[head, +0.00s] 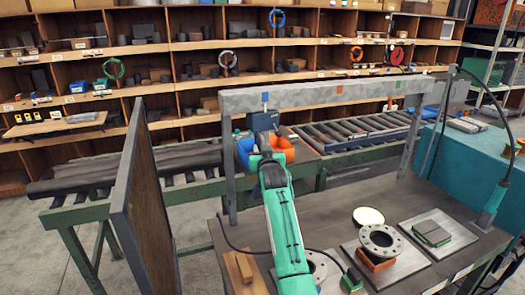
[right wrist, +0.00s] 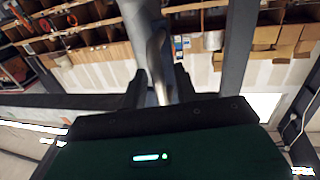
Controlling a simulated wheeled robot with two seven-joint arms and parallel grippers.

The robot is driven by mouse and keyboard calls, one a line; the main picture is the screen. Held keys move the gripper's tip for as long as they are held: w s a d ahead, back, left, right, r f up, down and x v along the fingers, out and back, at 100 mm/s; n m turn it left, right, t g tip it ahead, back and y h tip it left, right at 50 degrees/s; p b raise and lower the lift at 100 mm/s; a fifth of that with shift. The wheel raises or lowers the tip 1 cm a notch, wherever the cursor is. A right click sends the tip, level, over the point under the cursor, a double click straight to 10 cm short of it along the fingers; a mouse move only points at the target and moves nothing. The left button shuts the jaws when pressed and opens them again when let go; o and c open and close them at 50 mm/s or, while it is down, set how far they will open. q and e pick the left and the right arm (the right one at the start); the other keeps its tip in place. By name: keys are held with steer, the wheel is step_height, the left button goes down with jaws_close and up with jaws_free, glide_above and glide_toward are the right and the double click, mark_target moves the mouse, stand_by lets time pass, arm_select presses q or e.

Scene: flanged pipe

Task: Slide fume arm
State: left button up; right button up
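A teal cone-shaped hood (head: 490,215) on a grey pipe stands at the bench's right corner; I cannot tell if it is the fume arm. A grey overhead beam (head: 300,96) with blue, orange and green marks spans the bench. My right gripper (head: 264,119) is at the beam's left part, just under the blue mark. In the right wrist view its two dark fingers (right wrist: 158,88) are apart. A shiny grey metal piece (right wrist: 158,55) shows between them; contact cannot be told. My left gripper is not in view.
The bench (head: 330,222) bears steel flanges (head: 381,241), plates and wood blocks. A brown upright panel (head: 140,210) stands left. A roller conveyor (head: 365,130) and orange and blue bins (head: 280,150) lie behind the beam.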

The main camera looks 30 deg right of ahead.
steer(key=shift+s, duration=0.15)
steer(key=b+v, duration=0.4)
steer(key=v, duration=0.9)
steer(key=shift+s+b, duration=0.25)
steer(key=shift+b, duration=0.05)
steer(key=shift+a, duration=0.1)
